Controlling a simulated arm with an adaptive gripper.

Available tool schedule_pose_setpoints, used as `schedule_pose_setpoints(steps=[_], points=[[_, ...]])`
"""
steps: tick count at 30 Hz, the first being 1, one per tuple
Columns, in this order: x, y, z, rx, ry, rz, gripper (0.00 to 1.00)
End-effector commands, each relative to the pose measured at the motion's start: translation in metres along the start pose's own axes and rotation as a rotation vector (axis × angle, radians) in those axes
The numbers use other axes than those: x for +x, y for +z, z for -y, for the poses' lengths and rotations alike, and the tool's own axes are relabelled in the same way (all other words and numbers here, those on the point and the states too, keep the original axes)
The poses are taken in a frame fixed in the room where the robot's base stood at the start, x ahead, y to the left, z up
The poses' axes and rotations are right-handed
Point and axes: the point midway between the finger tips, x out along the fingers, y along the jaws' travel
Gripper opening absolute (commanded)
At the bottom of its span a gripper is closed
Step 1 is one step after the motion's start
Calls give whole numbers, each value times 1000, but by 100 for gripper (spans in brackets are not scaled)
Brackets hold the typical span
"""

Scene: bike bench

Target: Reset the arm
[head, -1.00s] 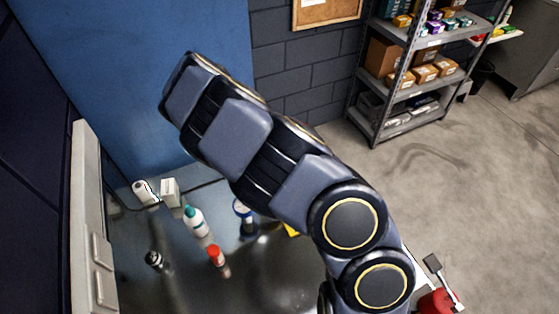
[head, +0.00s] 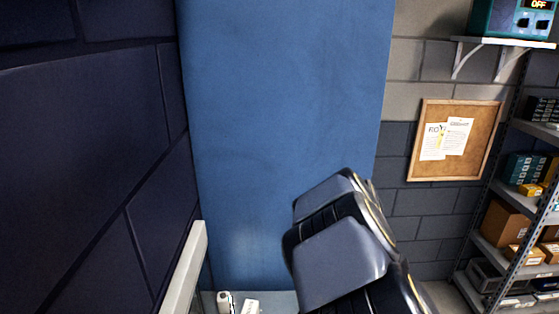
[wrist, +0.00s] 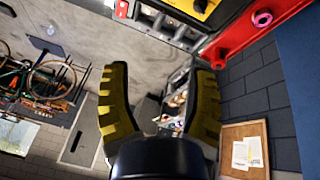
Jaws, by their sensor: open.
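My gripper (wrist: 160,82) shows in the wrist view with its two yellow ridged fingers spread wide apart. It is open, and nothing sits between the fingers. The fingers point out into the room, with shelving and floor far behind them. In the head view my arm rises from the bottom right in front of the blue panel (head: 280,120); the gripper itself is outside that view.
A cork board (head: 455,140) hangs on the block wall, right of the blue panel. A metal shelf rack (head: 505,245) with boxes stands at the right. Two small white items, one a bottle (head: 225,302), show at the bottom edge. A red part (wrist: 262,30) is close in the wrist view.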

Motion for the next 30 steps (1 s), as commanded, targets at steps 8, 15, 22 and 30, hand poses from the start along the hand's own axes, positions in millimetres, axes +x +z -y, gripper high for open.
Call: schedule_pose_setpoints(steps=[8, 15, 22, 30], points=[[-68, 46, -102, -437, -71, 166, 57], [-91, 114, -178, -961, -202, 293, 57], [-93, 145, -213, -1262, -270, 326, 57], [-93, 147, -216, -1293, -276, 327, 57]])
